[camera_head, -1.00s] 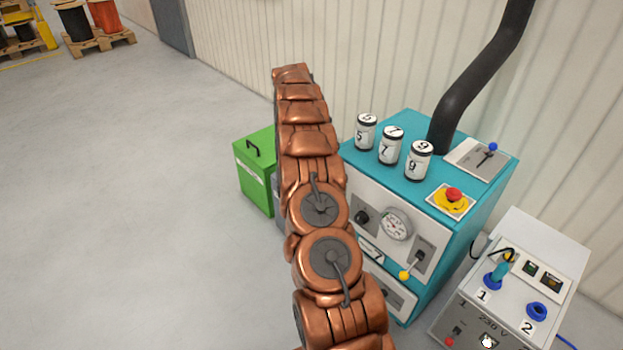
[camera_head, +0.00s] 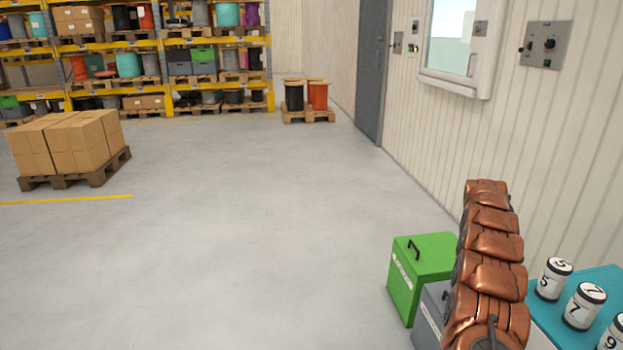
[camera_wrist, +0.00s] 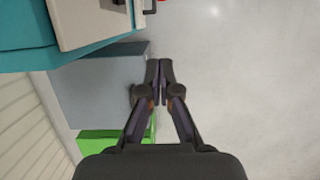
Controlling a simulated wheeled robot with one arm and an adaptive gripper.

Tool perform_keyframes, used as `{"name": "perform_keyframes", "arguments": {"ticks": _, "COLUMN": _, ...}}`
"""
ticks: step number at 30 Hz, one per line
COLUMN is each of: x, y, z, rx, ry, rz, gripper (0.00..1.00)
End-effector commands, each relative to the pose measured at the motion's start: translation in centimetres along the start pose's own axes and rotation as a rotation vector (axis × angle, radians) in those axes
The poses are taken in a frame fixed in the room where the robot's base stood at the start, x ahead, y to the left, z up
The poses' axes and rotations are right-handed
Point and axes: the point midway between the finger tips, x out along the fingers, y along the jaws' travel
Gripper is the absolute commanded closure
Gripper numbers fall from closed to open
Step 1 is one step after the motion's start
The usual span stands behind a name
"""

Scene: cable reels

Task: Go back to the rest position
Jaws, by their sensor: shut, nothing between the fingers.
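My gripper (camera_wrist: 159,72) shows in the wrist view with its two dark fingers together and nothing between them. It is above a grey box and the grey floor, touching neither as far as I can see. In the head view my copper-coloured arm stands folded at the lower right, and the gripper itself is out of that picture. A teal machine (camera_head: 592,283) stands to the right of my arm, with white cans marked 5 (camera_head: 553,279), 7 (camera_head: 583,306) and 9 (camera_head: 613,335) on its top. The machine's edge also shows in the wrist view (camera_wrist: 25,22).
A green box (camera_head: 405,283) and a grey box (camera_head: 430,312) stand on the floor left of my arm. A ribbed wall (camera_head: 440,140) runs along the right. Boxes on a pallet (camera_head: 75,176) and shelves (camera_head: 165,70) are far off. The middle floor is clear.

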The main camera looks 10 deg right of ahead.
Motion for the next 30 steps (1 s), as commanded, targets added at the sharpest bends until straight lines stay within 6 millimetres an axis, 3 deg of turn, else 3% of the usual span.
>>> {"name": "perform_keyframes", "arguments": {"ticks": 5, "x": -1.6, "y": -2.2, "z": 0.1, "rx": -0.014, "ry": 0.009, "rz": -0.001, "gripper": 1.00}}
{"name": "perform_keyframes", "arguments": {"ticks": 14, "x": -5.7, "y": -9.7, "z": 1.9, "rx": -0.052, "ry": 0.029, "rz": -0.008, "gripper": 1.00}}
{"name": "perform_keyframes", "arguments": {"ticks": 20, "x": -7.9, "y": -14.6, "z": 4.0, "rx": -0.072, "ry": 0.045, "rz": -0.007, "gripper": 1.00}}
{"name": "perform_keyframes", "arguments": {"ticks": 30, "x": -10.0, "y": -22.6, "z": 9.4, "rx": -0.098, "ry": 0.052, "rz": -0.004, "gripper": 1.00}}
